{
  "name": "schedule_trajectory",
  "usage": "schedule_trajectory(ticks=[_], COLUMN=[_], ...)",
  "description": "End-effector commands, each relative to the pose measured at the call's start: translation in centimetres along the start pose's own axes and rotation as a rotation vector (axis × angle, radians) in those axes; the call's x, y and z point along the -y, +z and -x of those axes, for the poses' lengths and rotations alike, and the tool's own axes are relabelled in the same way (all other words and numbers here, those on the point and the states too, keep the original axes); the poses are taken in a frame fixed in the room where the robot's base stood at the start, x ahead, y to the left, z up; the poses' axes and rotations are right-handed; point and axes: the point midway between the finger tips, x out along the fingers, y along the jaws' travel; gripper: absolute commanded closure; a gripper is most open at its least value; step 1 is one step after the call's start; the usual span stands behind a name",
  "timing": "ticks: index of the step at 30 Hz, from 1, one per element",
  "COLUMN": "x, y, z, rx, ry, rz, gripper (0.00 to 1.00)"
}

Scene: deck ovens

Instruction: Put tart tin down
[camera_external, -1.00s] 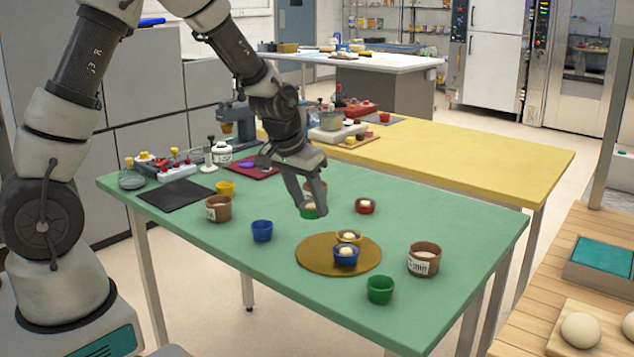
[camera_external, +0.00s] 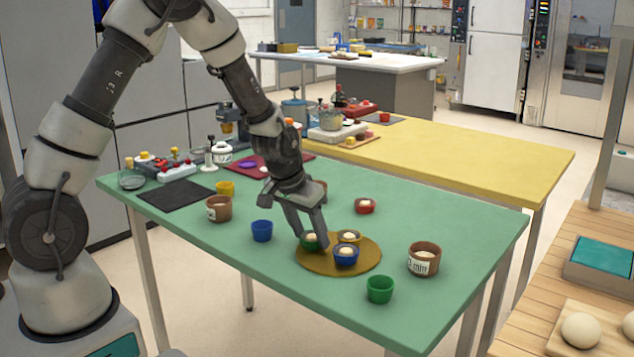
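A green tart tin (camera_external: 311,243) with pale dough in it is between the fingers of my gripper (camera_external: 313,243), which looks shut on it. The tin is at the left back part of a round brown board (camera_external: 323,267) on the green table. I cannot tell whether it touches the board or is just above it. A blue tin with dough (camera_external: 346,257) and a yellow tin with dough (camera_external: 349,238) stand on the board, to the right of the green tin. My fingers partly hide the green tin.
On the green table (camera_external: 420,215) stand an empty green tin (camera_external: 380,290), a blue tin (camera_external: 262,231), a red tin (camera_external: 365,206), and brown labelled pots (camera_external: 423,261) (camera_external: 218,208). A yellow tin (camera_external: 225,188) is near the dark mat (camera_external: 176,195).

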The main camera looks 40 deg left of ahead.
Motion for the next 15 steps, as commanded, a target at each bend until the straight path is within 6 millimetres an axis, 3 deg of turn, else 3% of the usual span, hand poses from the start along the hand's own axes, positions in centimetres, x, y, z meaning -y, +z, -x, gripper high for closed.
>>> schedule_trajectory(ticks=[10, 15], x=[0.0, -0.1], y=[-0.1, -0.3], z=[0.1, 1.5], rx=[0.000, -0.003], ry=[0.000, 0.001], rz=[0.000, -0.001], gripper=[0.38, 0.38])
